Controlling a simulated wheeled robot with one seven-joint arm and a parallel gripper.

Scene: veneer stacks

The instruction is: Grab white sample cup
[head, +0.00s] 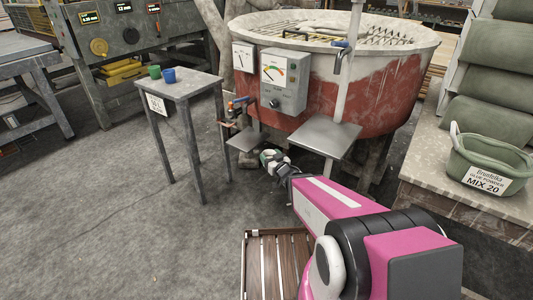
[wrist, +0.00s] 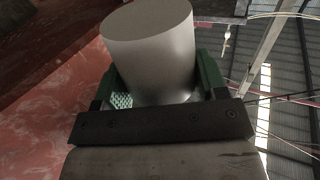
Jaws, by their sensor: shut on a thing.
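The white sample cup (wrist: 150,45) fills the middle of the wrist view, held between the two green fingers of my gripper (wrist: 160,78). The fingers touch it on both sides, and its lower end is partly hidden behind the gripper's dark front bar. In the head view my gripper (head: 270,160) is small, low in front of the red mixing tub (head: 345,95), with a pale bit of the cup showing at its fingers. It is close to the valve (head: 238,104) and a small grey shelf.
A grey plate (head: 325,136) juts out below the tub. A green bucket (head: 488,168) stands on the right bench. The floor at left is clear.

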